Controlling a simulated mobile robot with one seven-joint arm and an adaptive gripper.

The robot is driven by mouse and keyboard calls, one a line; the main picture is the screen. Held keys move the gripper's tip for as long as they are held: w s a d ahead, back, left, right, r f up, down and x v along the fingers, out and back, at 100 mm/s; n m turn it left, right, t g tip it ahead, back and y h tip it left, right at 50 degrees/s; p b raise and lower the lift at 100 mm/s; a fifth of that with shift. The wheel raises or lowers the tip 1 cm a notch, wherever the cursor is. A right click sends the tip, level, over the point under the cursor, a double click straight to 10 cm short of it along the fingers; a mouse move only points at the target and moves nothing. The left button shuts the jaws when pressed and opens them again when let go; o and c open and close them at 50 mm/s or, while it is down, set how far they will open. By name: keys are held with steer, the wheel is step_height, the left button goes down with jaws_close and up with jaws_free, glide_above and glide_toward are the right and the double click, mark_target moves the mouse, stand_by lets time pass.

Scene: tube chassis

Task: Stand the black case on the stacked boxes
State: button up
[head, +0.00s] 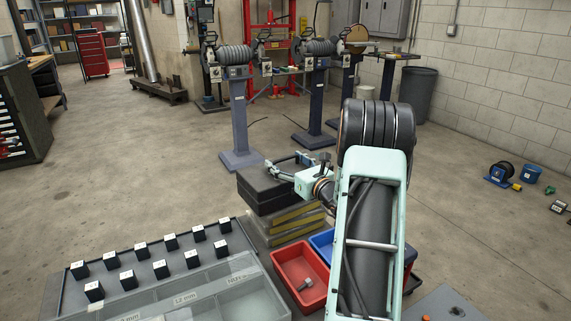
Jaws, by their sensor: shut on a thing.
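The black case (262,183) is a dark, flat-sided block left of my wrist in the head view. My gripper (284,166) is at its right upper edge and is shut on it. The fingers partly cover this edge, so the exact contact is hard to see. The stacked boxes (297,222), with olive-yellow sides, lie just below and to the right of the case. A dark layer shows under the case's upper part. I cannot tell whether it belongs to the case or to the stack, or whether the case touches the boxes.
A red bin (300,272) holding a small metal part stands in front of the stack, with a blue bin (323,243) beside it. A grey tray (150,262) with several labelled black blocks is at left.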

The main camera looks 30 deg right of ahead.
steer(key=shift+r, duration=0.25)
steer(key=shift+f, duration=0.15)
steer(key=o, duration=2.1)
steer(key=shift+c, duration=0.2)
steer(key=shift+s, duration=0.25)
steer(key=s+p, duration=0.1)
steer(key=s, duration=1)
steer(key=shift+s+d, duration=0.15)
steer(key=shift+s, duration=0.15)
